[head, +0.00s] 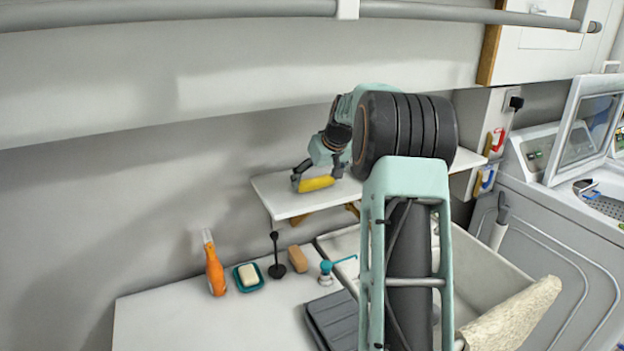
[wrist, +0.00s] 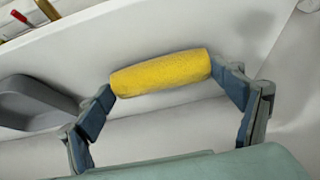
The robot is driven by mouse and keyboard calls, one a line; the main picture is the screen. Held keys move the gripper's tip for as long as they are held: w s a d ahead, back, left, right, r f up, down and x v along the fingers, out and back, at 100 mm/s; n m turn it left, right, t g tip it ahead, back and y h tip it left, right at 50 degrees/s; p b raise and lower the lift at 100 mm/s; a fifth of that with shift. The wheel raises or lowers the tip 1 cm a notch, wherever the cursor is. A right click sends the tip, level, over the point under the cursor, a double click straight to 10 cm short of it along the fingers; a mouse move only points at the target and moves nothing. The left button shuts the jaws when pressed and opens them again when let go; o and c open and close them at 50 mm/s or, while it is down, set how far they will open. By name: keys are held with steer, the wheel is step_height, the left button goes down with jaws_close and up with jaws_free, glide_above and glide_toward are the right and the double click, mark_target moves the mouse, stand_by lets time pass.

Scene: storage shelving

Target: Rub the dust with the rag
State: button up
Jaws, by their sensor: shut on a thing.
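The rag looks like a yellow roll (head: 317,184) in the head view, and it shows large in the wrist view (wrist: 160,73). My gripper (head: 312,176) is shut on it, with one dark fingertip at each end of the roll. The gripper is at the white wall shelf (head: 290,207), over its left part. The rag is at or just above the shelf surface; I cannot tell whether it touches. I cannot make out any dust on the shelf. My arm hides the right-middle part of the shelf.
Below the shelf, a white counter (head: 180,320) holds an orange bottle (head: 215,272), a soap dish (head: 248,277), a black-handled plunger-like tool (head: 276,262) and a brush (head: 298,259). A sink (head: 490,275) is right. A rail (head: 180,14) runs overhead. A grey object (wrist: 35,102) lies left in the wrist view.

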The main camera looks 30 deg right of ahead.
mark_target(337, 184)
steer(key=shift+d+p, duration=0.85)
steer(key=shift+d, duration=2.55)
steer(key=shift+f, duration=0.1)
steer(key=shift+r+p, duration=2.25)
steer(key=shift+r, duration=0.8)
